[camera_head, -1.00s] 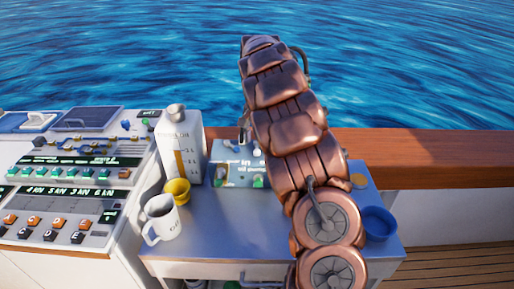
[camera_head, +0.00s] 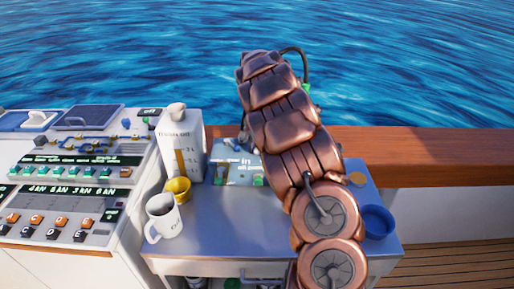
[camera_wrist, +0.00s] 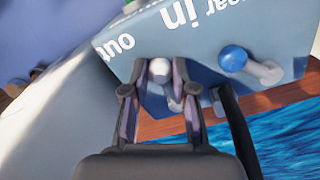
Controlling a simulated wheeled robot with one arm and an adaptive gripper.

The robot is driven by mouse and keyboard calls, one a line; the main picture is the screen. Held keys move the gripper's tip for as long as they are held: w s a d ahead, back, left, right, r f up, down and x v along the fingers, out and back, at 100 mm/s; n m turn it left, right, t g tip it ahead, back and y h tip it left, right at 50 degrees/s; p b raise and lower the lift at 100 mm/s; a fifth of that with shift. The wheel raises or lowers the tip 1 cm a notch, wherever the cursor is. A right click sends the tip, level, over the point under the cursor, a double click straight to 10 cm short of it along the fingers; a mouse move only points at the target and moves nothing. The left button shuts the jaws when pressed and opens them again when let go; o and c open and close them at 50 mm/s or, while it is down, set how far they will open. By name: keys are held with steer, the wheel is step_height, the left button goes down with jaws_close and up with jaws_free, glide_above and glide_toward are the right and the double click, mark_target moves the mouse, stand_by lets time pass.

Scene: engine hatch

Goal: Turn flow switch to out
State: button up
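In the wrist view, a blue-grey panel (camera_wrist: 215,88) carries the white words "out" and "in", seen upside down or slanted. A white ball-ended lever (camera_wrist: 160,70) sits below these words, nearer "out". A blue ball-ended lever (camera_wrist: 233,58) is to its right. My gripper (camera_wrist: 159,68) has its fingers apart, one on each side of the white ball. I cannot tell whether they touch it. In the head view, the panel (camera_head: 235,167) stands at the back of the metal table, partly hidden by my arm, which also hides my gripper.
A white canister (camera_head: 183,140), yellow cup (camera_head: 178,190) and white mug (camera_head: 163,218) stand left of the panel on the table (camera_head: 225,235). A blue bowl (camera_head: 377,222) is at the right. A control console (camera_head: 70,185) is at the left, a wooden rail (camera_head: 420,158) behind.

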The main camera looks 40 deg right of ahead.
jaws_close()
steer(key=shift+d+f+n+b, duration=0.1)
steer(key=shift+n+b, duration=0.2)
steer(key=shift+b, duration=0.05)
steer(key=shift+s+d+f+n+b, duration=0.1)
steer(key=shift+s+d+n+b, duration=0.1)
steer(key=shift+n+b, duration=0.35)
steer(key=shift+s+d+n+b, duration=0.15)
steer(key=shift+d+n+b, duration=0.3)
steer(key=shift+n+b, duration=0.6)
steer(key=shift+s+d+r+n+b, duration=0.1)
steer(key=shift+d+n+b, duration=0.45)
steer(key=shift+n, duration=0.4)
steer(key=shift+s+d+r+n+b, duration=0.1)
steer(key=shift+d+n+b, duration=0.4)
steer(key=shift+n, duration=0.45)
